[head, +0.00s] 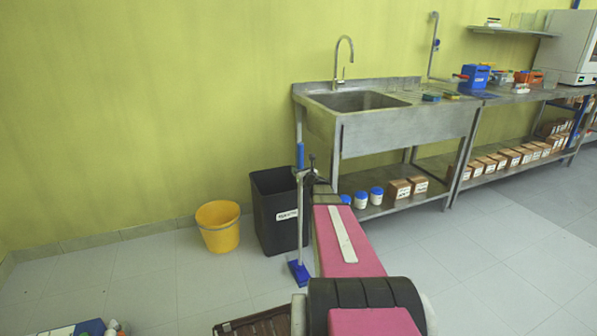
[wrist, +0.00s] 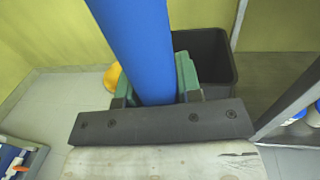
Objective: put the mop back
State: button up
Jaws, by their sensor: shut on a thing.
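The mop (head: 299,225) stands upright left of my arm, with a blue grip, a grey pole and a flat blue head at the bottom. I cannot tell whether its head touches the floor. My gripper (head: 304,172) is shut on the mop's handle, just below the blue part in the head view. In the wrist view the thick blue handle (wrist: 132,45) passes between the green fingers of the gripper (wrist: 155,88). The lower part of the mop is hidden in the wrist view.
A black bin (head: 276,210) stands right behind the mop, and a yellow bucket (head: 218,228) is left of it by the wall. A steel sink bench (head: 400,130) is to the right. A brown crate (head: 255,325) lies at the front. Floor at the left is mostly clear.

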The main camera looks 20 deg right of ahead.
jog(key=o, duration=0.9)
jog(key=shift+o, duration=0.2)
jog(key=shift+r, duration=0.15)
jog(key=s+d, duration=0.2)
jog(key=s, duration=1)
jog(key=s+a+f+n+g+y, duration=0.2)
jog(key=s+a+n+g, duration=0.1)
jog(key=a+n, duration=0.35)
jog(key=s+a+f+n+g+y, duration=0.1)
jog(key=s+a+f+n+g, duration=0.1)
jog(key=a+n+g, duration=0.35)
jog(key=s+a+f+n+g+y, duration=0.1)
jog(key=s+a+f+n+y, duration=0.15)
jog(key=a+n, duration=0.6)
jog(key=s+a+f+n+g+h, duration=0.2)
jog(key=s+n+g+h, duration=0.2)
jog(key=s+n, duration=0.2)
jog(key=s+a+f+n+g+h, duration=0.2)
jog(key=s+n+g+h, duration=0.2)
jog(key=s+n, duration=0.3)
jog(key=shift+s+a+f+h, duration=0.4)
jog(key=shift+s+h, duration=0.05)
jog(key=shift+s, duration=0.65)
